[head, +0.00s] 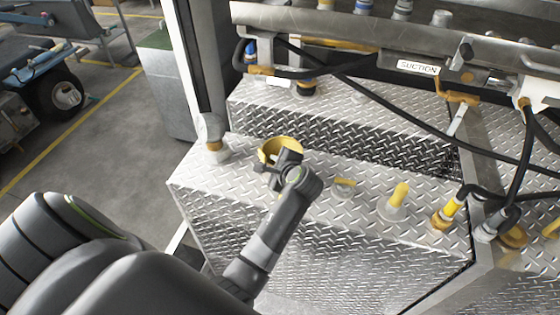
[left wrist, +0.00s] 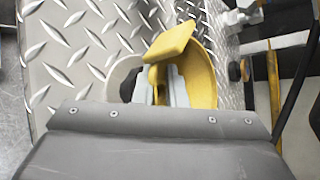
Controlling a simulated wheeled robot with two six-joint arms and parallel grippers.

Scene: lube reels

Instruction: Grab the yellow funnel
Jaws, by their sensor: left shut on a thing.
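The yellow funnel (head: 281,146) is on the near diamond-plate surface, left of the middle in the head view. My left gripper (head: 284,163) reaches it from the near side and is shut on it. In the left wrist view the funnel (left wrist: 203,72) shows a curved yellow bowl and a flat yellow tab, with the pale fingers of my left gripper (left wrist: 160,86) closed at the tab. The gripper hides part of the funnel. I cannot tell whether the funnel touches the plate. My right gripper is not in view.
The diamond-plate box top (head: 330,215) carries a grey fitting (head: 212,138) at the left and a yellow-topped fitting (head: 397,202) at the right. Black hoses (head: 440,125) cross on the right. A "SUCTION" label (head: 418,67) marks the rail above.

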